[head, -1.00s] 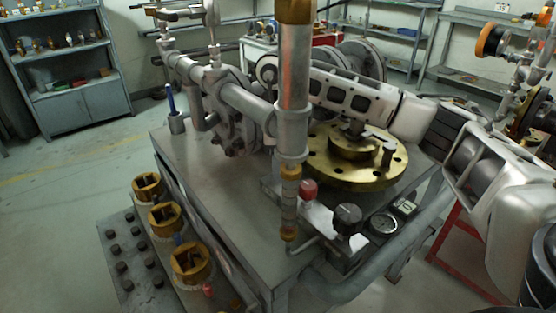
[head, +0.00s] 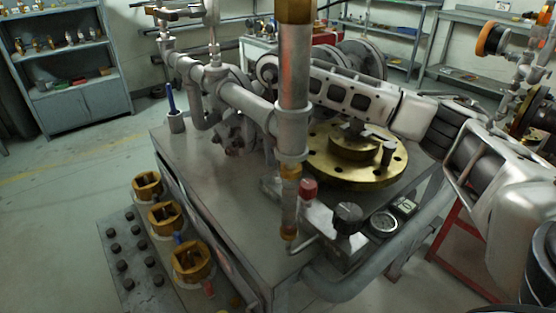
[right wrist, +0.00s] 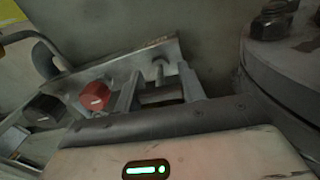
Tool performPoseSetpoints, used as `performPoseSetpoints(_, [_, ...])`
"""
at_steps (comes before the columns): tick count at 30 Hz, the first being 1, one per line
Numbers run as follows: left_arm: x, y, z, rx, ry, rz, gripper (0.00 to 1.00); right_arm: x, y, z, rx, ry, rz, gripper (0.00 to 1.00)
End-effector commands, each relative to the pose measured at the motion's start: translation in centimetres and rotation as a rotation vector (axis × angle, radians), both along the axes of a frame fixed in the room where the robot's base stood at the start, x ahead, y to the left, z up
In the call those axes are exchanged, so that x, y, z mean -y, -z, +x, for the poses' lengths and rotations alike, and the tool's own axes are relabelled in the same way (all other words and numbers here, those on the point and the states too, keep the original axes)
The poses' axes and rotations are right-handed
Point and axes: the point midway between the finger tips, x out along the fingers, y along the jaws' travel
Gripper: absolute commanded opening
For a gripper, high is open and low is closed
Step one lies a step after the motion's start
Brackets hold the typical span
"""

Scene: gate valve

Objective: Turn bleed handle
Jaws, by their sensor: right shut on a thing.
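A red knob (head: 308,189) and a black knob (head: 348,218) sit on a small panel at the front right of the bench. They also show in the right wrist view, the red knob (right wrist: 93,95) beside my fingers and the black knob (right wrist: 44,110) further left. My right gripper (right wrist: 160,92) is shut on a small grey part (right wrist: 160,97), probably the bleed handle, at the panel's far end. In the head view my right arm reaches in from the right, and the fingertips and held part are hidden behind the upright pipe (head: 294,110). My left gripper is not in view.
A brass flange (head: 335,172) lies flat on the bench (head: 205,185) under my right arm. A round gauge (head: 383,223) and a small display (head: 405,206) are beside the black knob. Several brass fittings (head: 165,217) stand at the left. Open floor lies left.

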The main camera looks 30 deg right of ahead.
Motion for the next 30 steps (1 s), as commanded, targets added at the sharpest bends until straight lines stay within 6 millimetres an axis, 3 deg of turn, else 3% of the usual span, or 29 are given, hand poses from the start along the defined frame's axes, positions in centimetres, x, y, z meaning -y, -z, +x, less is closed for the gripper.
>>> performPoseSetpoints(11, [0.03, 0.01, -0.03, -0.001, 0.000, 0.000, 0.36, -0.06, -0.21, 0.11, 0.006, -0.004, 0.004, 0.17])
performPoseSetpoints(12, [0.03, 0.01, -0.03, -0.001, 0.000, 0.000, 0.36, -0.06, -0.21, 0.11, 0.006, -0.004, 0.004, 0.46])
performPoseSetpoints(14, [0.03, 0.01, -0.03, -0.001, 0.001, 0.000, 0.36, -0.06, -0.20, 0.10, 0.006, -0.003, 0.004, 0.62])
performPoseSetpoints(30, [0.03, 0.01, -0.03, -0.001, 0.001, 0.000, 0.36, -0.02, -0.03, 0.02, 0.001, 0.022, 0.001, 0.62])
